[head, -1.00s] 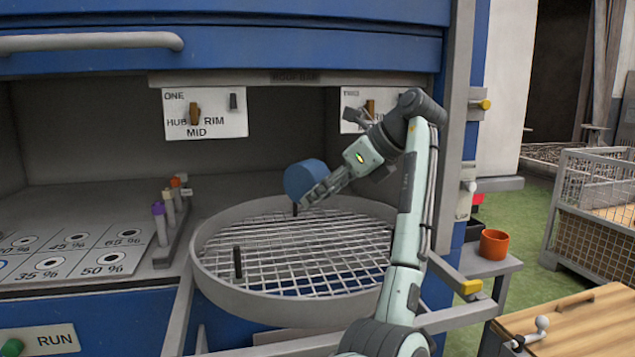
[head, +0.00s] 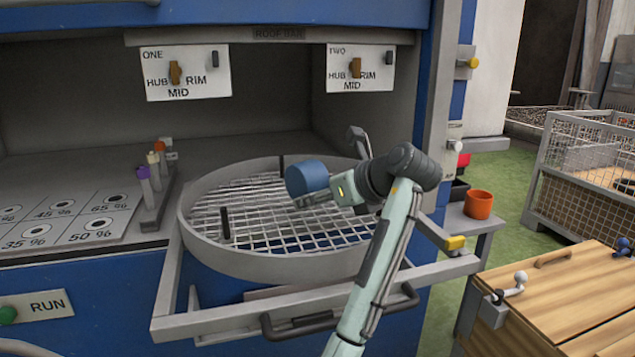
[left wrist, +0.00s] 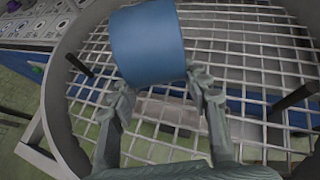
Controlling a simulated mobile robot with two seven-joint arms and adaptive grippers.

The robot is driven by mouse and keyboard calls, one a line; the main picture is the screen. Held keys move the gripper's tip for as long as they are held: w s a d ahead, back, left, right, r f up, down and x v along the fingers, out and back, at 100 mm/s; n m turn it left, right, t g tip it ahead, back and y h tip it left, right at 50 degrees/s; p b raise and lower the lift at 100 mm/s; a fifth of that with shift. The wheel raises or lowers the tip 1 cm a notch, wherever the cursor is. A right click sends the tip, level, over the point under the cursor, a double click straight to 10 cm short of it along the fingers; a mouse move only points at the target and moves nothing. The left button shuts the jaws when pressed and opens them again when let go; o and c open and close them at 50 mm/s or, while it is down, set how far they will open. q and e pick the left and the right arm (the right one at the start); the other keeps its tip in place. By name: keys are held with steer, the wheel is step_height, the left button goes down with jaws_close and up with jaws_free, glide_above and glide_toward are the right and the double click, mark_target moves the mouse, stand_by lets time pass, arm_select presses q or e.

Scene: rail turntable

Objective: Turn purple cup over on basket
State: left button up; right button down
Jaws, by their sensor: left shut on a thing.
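No purple cup shows; the cup in my grip is blue (head: 305,177). My left gripper (head: 314,198) is shut on this blue cup, which also shows between the fingertips in the left wrist view (left wrist: 148,45). The cup looks tilted, and I cannot see its opening. It is over the round basket (head: 270,267), a wide grey ring with a wire mesh floor, towards its right back side. I cannot tell whether the cup touches the mesh. My right gripper is not in view.
Dark upright pegs stand in the basket, one at the left (head: 225,222). An orange cup (head: 479,205) sits on a side shelf at the right. A rack with coloured-top pegs (head: 155,200) is at the left. A wooden bench (head: 570,300) is at the lower right.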

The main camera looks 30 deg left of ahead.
mark_target(316, 234)
arm_select(q)
steer(key=shift+f, duration=2.6)
steer(key=shift+f, duration=0.15)
steer(key=shift+s+d+f, duration=0.1)
steer(key=shift+s+f, duration=0.05)
steer(key=shift+f, duration=0.4)
steer(key=shift+s+f, duration=0.15)
steer(key=shift+f, duration=0.35)
steer(key=o, duration=1.4)
steer(key=shift+o, duration=0.2)
steer(key=v, duration=0.4)
steer(key=r+v, duration=0.1)
steer(key=v, duration=0.7)
steer(key=shift+w+a+r, duration=0.25)
steer(key=shift+s+d+r, duration=0.15)
steer(key=shift+d+r, duration=0.05)
steer(key=shift+r, duration=0.15)
